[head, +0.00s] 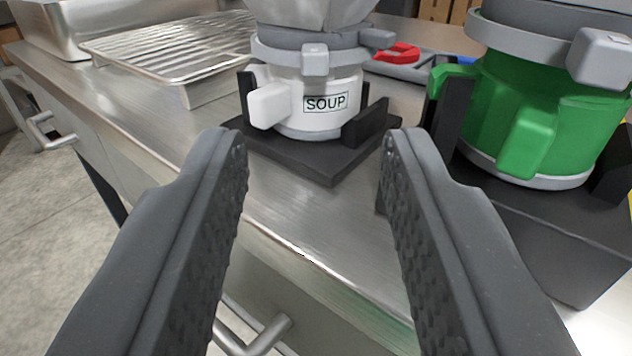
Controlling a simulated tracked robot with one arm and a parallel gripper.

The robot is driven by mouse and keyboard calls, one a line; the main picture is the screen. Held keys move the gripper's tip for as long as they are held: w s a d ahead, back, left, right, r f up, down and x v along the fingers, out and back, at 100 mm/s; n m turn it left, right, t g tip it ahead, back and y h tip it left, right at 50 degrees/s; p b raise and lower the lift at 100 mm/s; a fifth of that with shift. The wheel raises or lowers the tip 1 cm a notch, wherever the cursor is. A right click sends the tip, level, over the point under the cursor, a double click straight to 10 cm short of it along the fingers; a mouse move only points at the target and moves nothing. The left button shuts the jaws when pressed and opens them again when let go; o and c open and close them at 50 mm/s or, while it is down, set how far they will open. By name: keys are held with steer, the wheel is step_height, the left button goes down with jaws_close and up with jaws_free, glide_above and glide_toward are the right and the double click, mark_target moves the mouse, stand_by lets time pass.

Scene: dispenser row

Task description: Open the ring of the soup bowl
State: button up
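The soup bowl (335,120) is a white vessel with a SOUP label. It stands upright on a black stand (290,158) on the steel counter, beyond my gripper. A grey ring (283,57) goes around its upper part, with a light grey block (315,60) at its front and a grey tab at its right. A white handle (268,106) sticks out at the front left of the bowl. My gripper (306,150) is open and empty, its two dark fingers wide apart and pointing at the stand. The bowl's top is cut off by the frame's upper edge.
A green vessel (490,110) with a grey ring stands on a black block (530,225) at the right, close to my right finger. A wire rack (170,45) lies at the back left. A red piece (397,54) shows behind the bowl. The counter's front left is clear.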

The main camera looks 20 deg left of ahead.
steer(key=shift+v, duration=2.1)
steer(key=shift+f, duration=0.1)
